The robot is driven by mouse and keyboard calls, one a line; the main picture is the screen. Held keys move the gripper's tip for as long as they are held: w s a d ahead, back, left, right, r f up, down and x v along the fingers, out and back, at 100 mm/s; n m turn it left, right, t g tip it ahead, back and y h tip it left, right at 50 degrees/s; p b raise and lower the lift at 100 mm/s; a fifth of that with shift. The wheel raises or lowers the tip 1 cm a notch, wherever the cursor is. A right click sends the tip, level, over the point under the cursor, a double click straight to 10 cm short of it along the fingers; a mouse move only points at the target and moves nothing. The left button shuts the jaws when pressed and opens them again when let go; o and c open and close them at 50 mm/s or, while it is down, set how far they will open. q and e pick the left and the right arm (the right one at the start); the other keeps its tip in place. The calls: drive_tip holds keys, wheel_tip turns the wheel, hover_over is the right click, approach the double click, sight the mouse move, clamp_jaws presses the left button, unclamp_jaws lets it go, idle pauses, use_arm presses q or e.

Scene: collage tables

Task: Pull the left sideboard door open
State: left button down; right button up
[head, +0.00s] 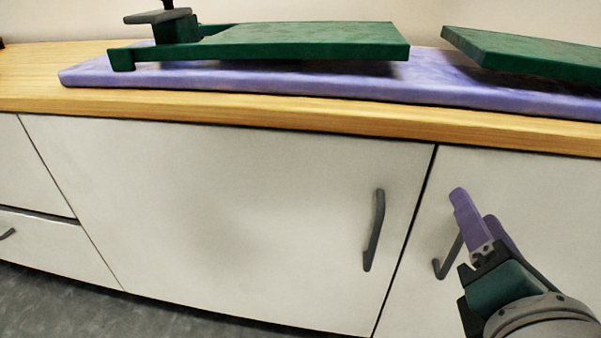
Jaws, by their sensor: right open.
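The left sideboard door (230,215) is a white panel in the middle of the head view, and it is closed. Its dark grey bar handle (374,230) stands upright near the door's right edge. My right gripper (476,215) has purple fingers and is open and empty. It is to the right of that handle, in front of the right door (425,200), and partly covers that door's grey handle (447,258). My left gripper is not in view.
The wooden sideboard top (30,85) carries a purple mat (300,84) with two green boards (300,40) (530,52) on it. A white drawer (50,248) with a dark handle is at the left. Grey floor (60,305) shows below.

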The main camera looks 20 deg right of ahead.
sight(376, 237)
drive_tip(key=w+a+f+n+t+y+b, duration=0.2)
drive_tip(key=a+f+n+t+y+b, duration=0.3)
drive_tip(key=f+n+b, duration=0.6)
drive_tip(key=w, duration=0.3)
drive_tip(key=w+d+h, duration=0.1)
drive_tip(key=w, duration=0.2)
drive_tip(key=w+d+f+m+h+b, duration=0.1)
drive_tip(key=w, duration=0.2)
drive_tip(key=shift+w+d+g, duration=0.1)
drive_tip(key=shift+d+g, duration=0.1)
drive_tip(key=shift+g, duration=0.2)
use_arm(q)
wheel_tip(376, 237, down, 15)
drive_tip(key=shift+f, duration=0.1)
use_arm(e)
drive_tip(key=c, duration=0.7)
clamp_jaws()
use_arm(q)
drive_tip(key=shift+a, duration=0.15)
